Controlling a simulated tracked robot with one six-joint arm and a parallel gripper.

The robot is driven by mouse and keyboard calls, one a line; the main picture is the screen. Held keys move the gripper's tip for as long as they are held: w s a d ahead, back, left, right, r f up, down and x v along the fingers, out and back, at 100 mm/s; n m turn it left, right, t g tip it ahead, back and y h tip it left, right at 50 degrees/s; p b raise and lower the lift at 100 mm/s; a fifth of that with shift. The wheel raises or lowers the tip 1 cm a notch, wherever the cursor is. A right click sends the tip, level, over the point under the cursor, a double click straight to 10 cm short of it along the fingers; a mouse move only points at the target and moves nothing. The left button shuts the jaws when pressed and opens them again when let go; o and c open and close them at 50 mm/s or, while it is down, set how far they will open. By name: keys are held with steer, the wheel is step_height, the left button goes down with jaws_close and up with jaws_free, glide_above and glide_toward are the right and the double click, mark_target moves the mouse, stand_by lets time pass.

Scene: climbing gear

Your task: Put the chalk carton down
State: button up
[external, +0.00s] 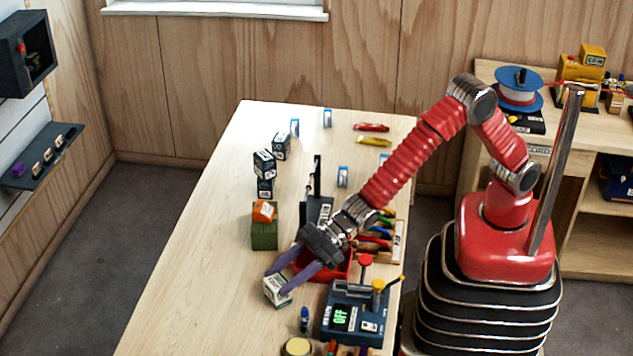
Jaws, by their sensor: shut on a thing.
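A small white carton with dark green print (277,291), which looks like the chalk carton, is between the purple fingers of my gripper (278,281). My gripper is shut on it, with the fingers reaching down to the left over the front part of the table (190,270). The carton looks slightly tilted. It is low over the table or touching it; I cannot tell which. The fingers hide part of its upper side.
A blue device reading OFF (355,315) stands right of the carton, and a red tray (335,272) lies under my wrist. A green block (264,238) bears an orange item (264,211). Dark cartons (264,163) stand farther back. The table's left side is clear.

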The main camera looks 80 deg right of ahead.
step_height(320, 180, up, 10)
stand_by(0.5)
stand_by(0.5)
steer(key=s+a+r, duration=0.1)
steer(key=s+a, duration=0.3)
steer(key=a, duration=0.1)
steer(key=shift+s+r, duration=0.15)
steer(key=shift+r, duration=0.05)
stand_by(0.6)
steer(key=shift+s+a+r+m+t, duration=0.25)
steer(key=shift+a+r+m+t, duration=0.05)
steer(key=shift+t, duration=0.1)
steer(key=shift+s+a+r+m+h, duration=0.25)
steer(key=shift+a+r+m+h, duration=0.05)
steer(key=shift+r+h, duration=0.15)
steer(key=m+t+h, duration=0.2)
steer(key=m+h, duration=0.1)
steer(key=h, duration=0.1)
glide_above(282, 283)
steer(key=s, duration=0.3)
steer(key=f, duration=0.2)
steer(key=shift+s+d+f+y, duration=0.2)
steer(key=shift+d+f+y, duration=0.05)
steer(key=shift+f, duration=0.15)
